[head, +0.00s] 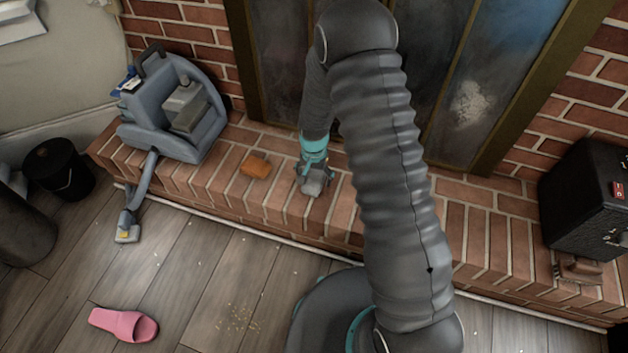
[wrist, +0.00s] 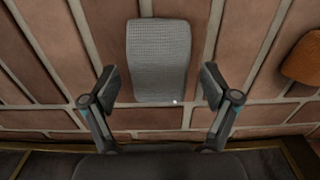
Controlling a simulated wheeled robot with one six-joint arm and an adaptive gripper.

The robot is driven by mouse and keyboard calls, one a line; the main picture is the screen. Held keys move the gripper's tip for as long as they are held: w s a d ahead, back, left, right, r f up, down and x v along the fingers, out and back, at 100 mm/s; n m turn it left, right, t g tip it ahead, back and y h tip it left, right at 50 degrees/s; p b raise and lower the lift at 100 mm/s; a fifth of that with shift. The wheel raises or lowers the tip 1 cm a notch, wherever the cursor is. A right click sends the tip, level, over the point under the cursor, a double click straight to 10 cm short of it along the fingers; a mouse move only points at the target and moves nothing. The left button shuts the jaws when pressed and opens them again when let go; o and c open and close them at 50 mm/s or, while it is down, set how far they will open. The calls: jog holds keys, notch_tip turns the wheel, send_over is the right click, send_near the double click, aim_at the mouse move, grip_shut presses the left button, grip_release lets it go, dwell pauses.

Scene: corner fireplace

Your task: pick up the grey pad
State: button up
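The grey pad (wrist: 158,60) is a textured, rounded block lying on the brick hearth. In the wrist view it sits between and just beyond the two fingertips. My gripper (wrist: 158,84) is open, with one finger on each side of the pad's near end and a visible gap on both sides. In the head view the pad (head: 313,187) shows just below my gripper (head: 312,174), which points down over the hearth and partly hides it. I cannot tell the exact height of the fingers above the brick.
An orange block (head: 255,166) lies on the hearth (head: 480,222) left of the pad. A grey-blue vacuum machine (head: 205,125) stands farther left, a black box (head: 590,200) at the right. A pink slipper (head: 124,324) and crumbs lie on the floor. Fireplace doors rise behind.

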aim_at(318, 178)
jog(key=c, duration=0.8)
jog(key=shift+r, duration=0.5)
jog(key=r, duration=0.2)
jog(key=d+r, duration=0.1)
jog(key=r, duration=0.1)
jog(key=shift+s, duration=0.15)
jog(key=s+d+r+n, duration=0.2)
jog(key=d+r+n, duration=0.1)
jog(key=d, duration=0.7)
jog(key=shift+d+r+n, duration=0.15)
jog(key=shift+r+n, duration=0.2)
jog(key=shift+n, duration=0.35)
